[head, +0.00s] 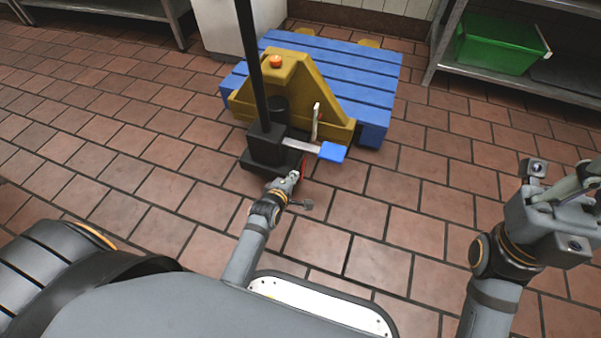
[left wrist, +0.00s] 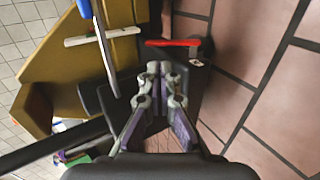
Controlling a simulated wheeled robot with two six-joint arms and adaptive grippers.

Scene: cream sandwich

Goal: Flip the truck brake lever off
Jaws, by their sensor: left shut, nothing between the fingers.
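The yellow pallet truck (head: 290,80) stands ahead of me with a black base and upright black handle (head: 252,60). A grey lever with a blue pad (head: 332,152) sticks out to the right of its base; the pad shows edge-on in the left wrist view (left wrist: 84,8). A small red lever (left wrist: 172,43) lies just beyond my left fingertips in that view; in the head view only a sliver of red shows. Which lever is the brake is not marked. My left gripper (left wrist: 165,75) is shut and empty, beside the black base. My right gripper (head: 562,175) is raised at the right, its fingers unclear.
A blue pallet (head: 380,75) lies under and behind the truck. A pale upright lever (head: 316,120) stands on the truck's near side. A metal shelf at the upper right holds a green crate (head: 498,45). The tiled floor (head: 400,210) between my arms is clear.

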